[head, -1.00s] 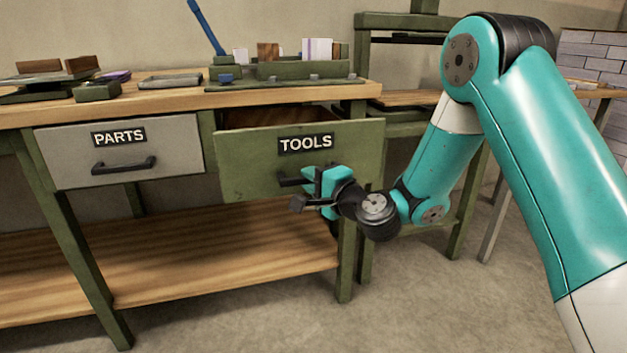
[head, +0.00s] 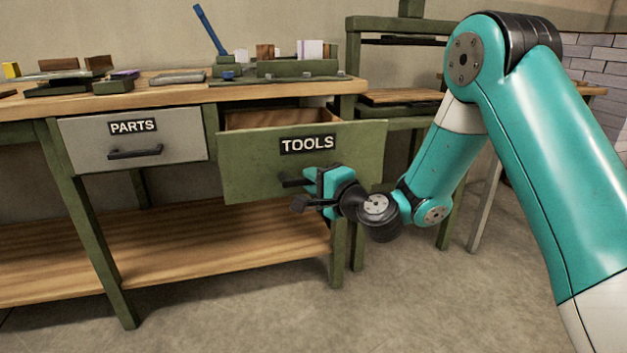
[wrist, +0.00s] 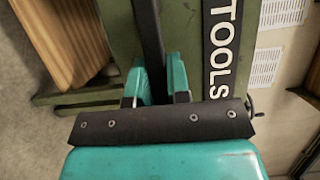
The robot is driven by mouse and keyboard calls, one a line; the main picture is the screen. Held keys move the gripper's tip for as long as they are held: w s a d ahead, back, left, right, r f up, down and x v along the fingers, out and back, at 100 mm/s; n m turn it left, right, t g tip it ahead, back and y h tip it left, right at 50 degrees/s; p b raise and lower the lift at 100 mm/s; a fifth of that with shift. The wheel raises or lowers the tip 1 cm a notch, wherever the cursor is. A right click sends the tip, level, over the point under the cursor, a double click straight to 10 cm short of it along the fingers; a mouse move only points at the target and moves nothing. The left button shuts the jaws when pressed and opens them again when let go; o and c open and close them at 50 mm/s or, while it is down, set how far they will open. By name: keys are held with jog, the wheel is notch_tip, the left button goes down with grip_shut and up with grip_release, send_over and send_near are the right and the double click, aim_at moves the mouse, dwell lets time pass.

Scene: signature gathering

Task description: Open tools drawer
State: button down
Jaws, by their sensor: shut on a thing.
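The green tools drawer (head: 240,176) stands pulled out from the bench, with its open top and wooden inside showing. Its label reads TOOLS (head: 307,144). My gripper (head: 306,187) is at the drawer front, shut on the dark bar handle (head: 290,182). The handle's right part is hidden behind my gripper in the head view. In the wrist view, the two teal fingers of my gripper (wrist: 158,84) lie on either side of the dark handle (wrist: 149,40), beside the TOOLS label.
The grey parts drawer (head: 85,146) is shut at the left. The wooden bench top (head: 130,96) holds a tray (head: 178,78), a green holder (head: 297,68) and small blocks. A lower wooden shelf (head: 200,245) runs beneath. The floor in front is clear.

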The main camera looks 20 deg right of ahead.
jog(key=c, duration=1.1)
grip_release()
jog(key=shift+a, duration=0.2)
jog(key=shift+d, duration=0.15)
jog(key=shift+s+f, duration=0.1)
jog(key=shift+s+d+b, duration=0.2)
jog(key=shift+b, duration=0.35)
jog(key=b+v, duration=1.6)
jog(key=b, duration=0.2)
jog(key=shift+s+d, duration=0.1)
jog(key=shift+s, duration=0.25)
